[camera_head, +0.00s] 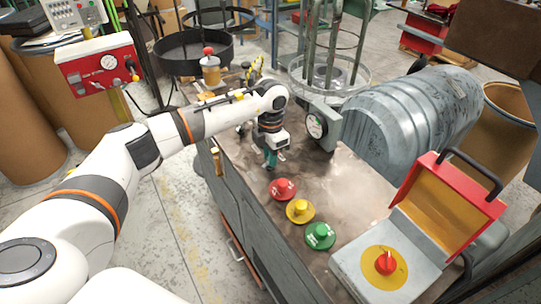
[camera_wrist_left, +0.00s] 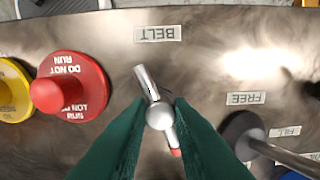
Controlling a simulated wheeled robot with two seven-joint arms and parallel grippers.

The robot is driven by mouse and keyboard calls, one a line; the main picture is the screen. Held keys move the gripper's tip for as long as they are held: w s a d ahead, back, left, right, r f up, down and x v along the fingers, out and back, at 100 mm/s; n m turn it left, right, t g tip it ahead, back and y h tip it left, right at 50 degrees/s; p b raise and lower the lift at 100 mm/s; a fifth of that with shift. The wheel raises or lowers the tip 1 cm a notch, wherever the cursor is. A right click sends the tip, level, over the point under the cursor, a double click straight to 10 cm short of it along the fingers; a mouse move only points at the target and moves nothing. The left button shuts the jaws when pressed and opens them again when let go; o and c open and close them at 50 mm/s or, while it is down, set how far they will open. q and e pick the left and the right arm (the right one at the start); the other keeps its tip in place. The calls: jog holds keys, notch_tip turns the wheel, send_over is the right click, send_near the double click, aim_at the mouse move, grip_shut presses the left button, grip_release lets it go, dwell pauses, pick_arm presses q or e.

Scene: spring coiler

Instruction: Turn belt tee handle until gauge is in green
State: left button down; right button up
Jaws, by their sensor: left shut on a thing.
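The belt tee handle (camera_wrist_left: 159,112) is a bright metal bar on a round hub, with a red tip at its lower end. The BELT label (camera_wrist_left: 157,34) sits beside it on the worn metal top. My left gripper (camera_head: 271,160) reaches down onto the bench top. In the left wrist view its green fingers (camera_wrist_left: 158,118) are shut on the tee handle, one on each side. The handle's bar lies slanted. A round white-faced gauge (camera_head: 315,125) stands just right of my left wrist; its needle and green band are too small to read. My right gripper is out of view.
Red (camera_head: 282,189), yellow (camera_head: 300,210) and green (camera_head: 320,236) knobs stand in front of the gripper. A lever marked FREE (camera_wrist_left: 245,135) is close on the right in the wrist view.

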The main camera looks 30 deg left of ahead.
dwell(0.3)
pick_arm(q)
jog(key=c, duration=1)
grip_release()
jog(key=shift+c, duration=0.2)
notch_tip(320, 180, up, 12)
jog(key=b, duration=0.1)
